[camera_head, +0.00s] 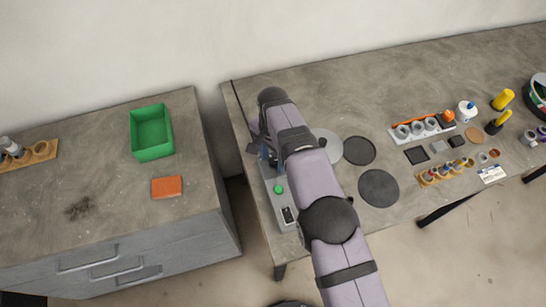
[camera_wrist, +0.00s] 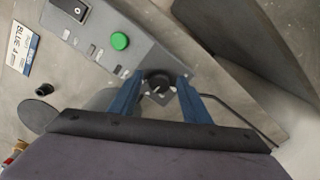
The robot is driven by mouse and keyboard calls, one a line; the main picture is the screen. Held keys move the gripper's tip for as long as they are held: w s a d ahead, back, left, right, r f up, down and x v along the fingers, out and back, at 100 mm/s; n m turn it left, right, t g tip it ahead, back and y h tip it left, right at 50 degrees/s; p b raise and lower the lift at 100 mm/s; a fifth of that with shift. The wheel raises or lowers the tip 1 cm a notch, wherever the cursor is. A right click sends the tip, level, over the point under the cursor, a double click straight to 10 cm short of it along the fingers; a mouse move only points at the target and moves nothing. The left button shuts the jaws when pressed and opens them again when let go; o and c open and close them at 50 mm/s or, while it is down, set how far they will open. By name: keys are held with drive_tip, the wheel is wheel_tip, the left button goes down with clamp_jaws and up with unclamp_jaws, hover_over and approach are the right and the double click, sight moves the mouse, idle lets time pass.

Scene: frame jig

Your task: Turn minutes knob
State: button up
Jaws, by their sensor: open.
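The grey control panel (camera_wrist: 98,42) carries a black knob (camera_wrist: 158,82) with a pale pointer mark, a green button (camera_wrist: 120,41) and a black rocker switch (camera_wrist: 73,8). In the wrist view, the blue fingers of my gripper (camera_wrist: 160,88) stand on either side of the knob. They are open; I cannot tell whether they touch it. In the head view, the panel (camera_head: 269,187) lies at the left end of the right table, and my arm hides the knob. Only a bit of blue finger (camera_head: 265,153) shows there.
Round dark discs (camera_head: 378,188) lie right of my arm. Farther right are a rack with grey cups (camera_head: 417,128), small parts and yellow-handled tools (camera_head: 502,100). A gap separates this table from the left cabinet, which bears a green bin (camera_head: 152,132) and an orange block (camera_head: 167,187).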

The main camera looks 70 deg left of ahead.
drive_tip(key=c, duration=1)
drive_tip(key=shift+c, duration=0.2)
drive_tip(key=shift+n, duration=0.3)
drive_tip(key=shift+f+n+b, duration=0.1)
drive_tip(key=shift+n+b, duration=1)
drive_tip(key=shift+n, duration=0.1)
drive_tip(key=n+b, duration=0.1)
drive_tip(key=n, duration=0.4)
drive_tip(key=shift+w, duration=0.1)
drive_tip(key=n, duration=0.4)
drive_tip(key=shift+n, duration=0.4)
drive_tip(key=shift+w+n, duration=0.15)
drive_tip(key=shift+n, duration=2.45)
